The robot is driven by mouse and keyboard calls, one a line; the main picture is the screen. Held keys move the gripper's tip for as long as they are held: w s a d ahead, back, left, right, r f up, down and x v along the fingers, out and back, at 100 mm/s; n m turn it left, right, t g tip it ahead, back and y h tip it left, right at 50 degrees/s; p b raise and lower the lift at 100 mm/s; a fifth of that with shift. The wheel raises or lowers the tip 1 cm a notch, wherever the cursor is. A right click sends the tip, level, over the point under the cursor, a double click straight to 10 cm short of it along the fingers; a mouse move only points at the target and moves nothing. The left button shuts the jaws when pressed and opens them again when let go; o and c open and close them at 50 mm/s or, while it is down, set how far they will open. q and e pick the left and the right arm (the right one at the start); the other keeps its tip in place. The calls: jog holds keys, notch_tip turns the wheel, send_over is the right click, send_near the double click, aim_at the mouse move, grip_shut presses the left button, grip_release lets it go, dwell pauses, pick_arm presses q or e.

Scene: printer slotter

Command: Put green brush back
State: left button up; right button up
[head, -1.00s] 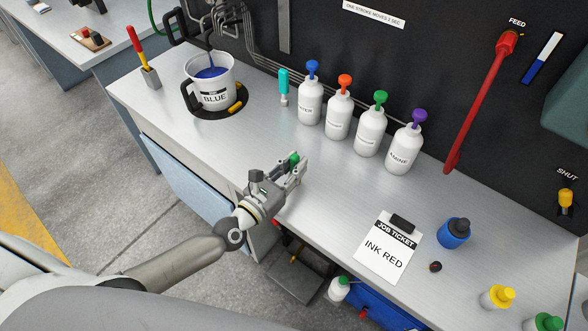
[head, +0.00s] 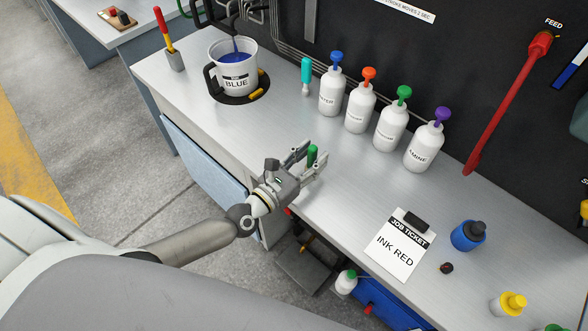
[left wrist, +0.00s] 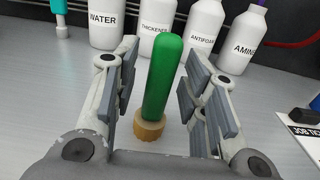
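The green brush (head: 312,155) stands about upright on the bench, its green handle up. In the left wrist view the green brush (left wrist: 163,80) has a tan round base and leans slightly. My left gripper (head: 311,162) is open around it. In the left wrist view, gaps show between the brush and both fingers of the left gripper (left wrist: 160,90). A grey holder (head: 175,60) with a red and yellow handled tool (head: 162,25) stands at the bench's far left. My right gripper is not in view.
Several white bottles with coloured tops, such as the blue-topped bottle (head: 332,95), line the back. A blue ink bucket (head: 235,70) and teal-handled tool (head: 306,72) stand left of them. Bench between bucket and gripper is clear.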

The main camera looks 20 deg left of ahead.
pick_arm(q)
jog(key=b+v, duration=0.3)
jog(key=v, duration=0.8)
jog(key=shift+s, duration=0.3)
jog(key=shift+a, duration=0.1)
